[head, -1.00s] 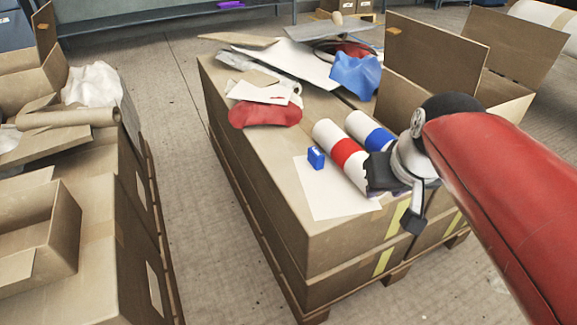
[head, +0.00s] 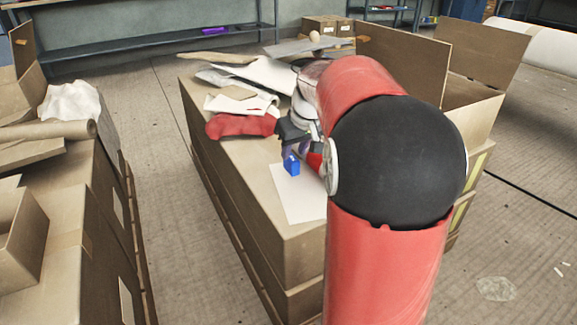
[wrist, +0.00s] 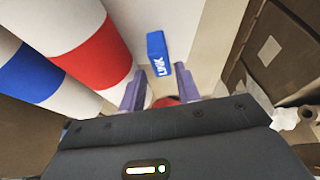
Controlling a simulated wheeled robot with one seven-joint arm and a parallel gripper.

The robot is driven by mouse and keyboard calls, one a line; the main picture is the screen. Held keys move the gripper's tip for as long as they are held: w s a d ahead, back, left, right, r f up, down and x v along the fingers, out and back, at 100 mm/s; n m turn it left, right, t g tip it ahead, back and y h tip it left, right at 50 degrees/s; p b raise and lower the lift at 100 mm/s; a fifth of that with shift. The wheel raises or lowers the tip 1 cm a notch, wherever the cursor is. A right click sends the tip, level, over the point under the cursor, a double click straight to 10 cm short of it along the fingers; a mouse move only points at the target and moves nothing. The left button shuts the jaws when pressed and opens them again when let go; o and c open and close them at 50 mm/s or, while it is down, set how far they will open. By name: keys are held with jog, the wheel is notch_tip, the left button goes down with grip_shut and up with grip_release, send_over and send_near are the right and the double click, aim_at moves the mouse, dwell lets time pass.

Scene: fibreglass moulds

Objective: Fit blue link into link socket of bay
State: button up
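The blue link (head: 291,165) is a small blue block on a white sheet on top of the large cardboard box. In the wrist view the blue link (wrist: 156,50) shows white lettering on its near end. My gripper (head: 290,150) is just behind the link in the head view. In the wrist view my gripper (wrist: 159,70) has its two purple fingers apart, with the link's near end in line with the gap. I cannot tell whether they touch it. No bay or link socket can be made out.
Striped rolls (wrist: 95,50) lie close beside the link. Red cloth (head: 240,126) and scraps (head: 245,100) lie farther back on the box (head: 250,185). Open cartons (head: 60,240) stand on the left. An aisle (head: 165,170) runs between the stacks.

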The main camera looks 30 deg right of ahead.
aim_at(291, 157)
jog(key=x, duration=0.4)
jog(key=shift+f+b, duration=0.15)
jog(key=shift+b, duration=0.2)
jog(key=shift+c, duration=0.3)
grip_shut()
